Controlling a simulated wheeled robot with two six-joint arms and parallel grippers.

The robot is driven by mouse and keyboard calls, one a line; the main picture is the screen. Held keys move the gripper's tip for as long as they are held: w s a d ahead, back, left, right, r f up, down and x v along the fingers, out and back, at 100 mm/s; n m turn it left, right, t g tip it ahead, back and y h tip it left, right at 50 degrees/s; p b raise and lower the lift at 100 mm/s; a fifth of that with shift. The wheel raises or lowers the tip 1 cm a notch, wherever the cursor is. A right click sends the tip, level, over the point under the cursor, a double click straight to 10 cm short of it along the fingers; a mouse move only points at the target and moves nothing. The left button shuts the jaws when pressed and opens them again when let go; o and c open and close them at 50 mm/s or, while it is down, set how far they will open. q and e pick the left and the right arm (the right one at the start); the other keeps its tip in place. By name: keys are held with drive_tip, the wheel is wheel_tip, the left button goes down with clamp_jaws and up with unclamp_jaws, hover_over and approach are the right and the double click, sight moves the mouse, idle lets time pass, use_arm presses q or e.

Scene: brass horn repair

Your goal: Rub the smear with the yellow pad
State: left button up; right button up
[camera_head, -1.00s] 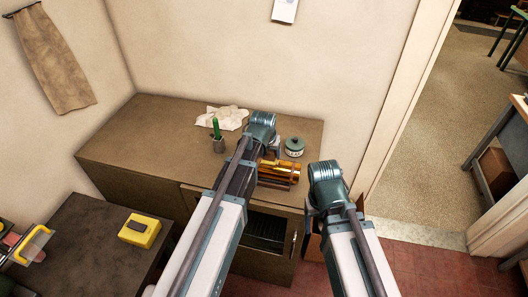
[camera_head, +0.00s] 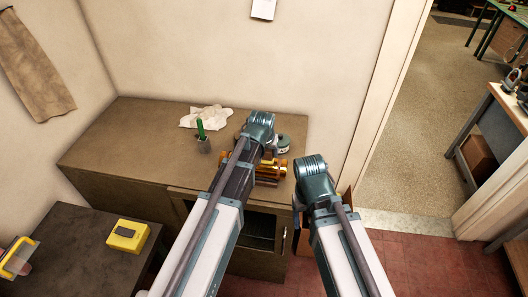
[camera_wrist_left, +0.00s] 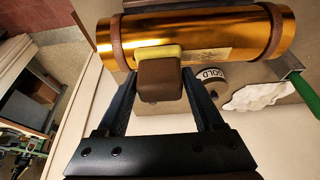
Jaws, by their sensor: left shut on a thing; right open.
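The brass tube (camera_head: 268,172) lies on the cabinet top, partly covered by my left arm. In the left wrist view the brass tube (camera_wrist_left: 170,40) runs across the top, with a brown band near each end. My left gripper (camera_wrist_left: 168,88) is shut on the dark brown block of the yellow pad (camera_wrist_left: 158,52). The pad's yellow face is against or very close to the tube; I cannot tell if it touches. A dull pale patch, apparently the smear (camera_wrist_left: 208,57), shows just right of the pad. My right gripper (camera_head: 316,182) is at the cabinet's right front; its fingers are mostly hidden.
A yellow block with a dark top (camera_head: 128,236) sits on the dark table at left. The cabinet's left top is clear.

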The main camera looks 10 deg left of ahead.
use_arm(q)
drive_tip(key=shift+s, duration=0.1)
drive_tip(key=shift+a, duration=1.7)
drive_tip(key=shift+a, duration=0.1)
drive_tip(key=shift+w+a, duration=0.2)
drive_tip(key=shift+a, duration=1.3)
drive_tip(key=shift+a+f, duration=0.1)
drive_tip(key=shift+a, duration=1.45)
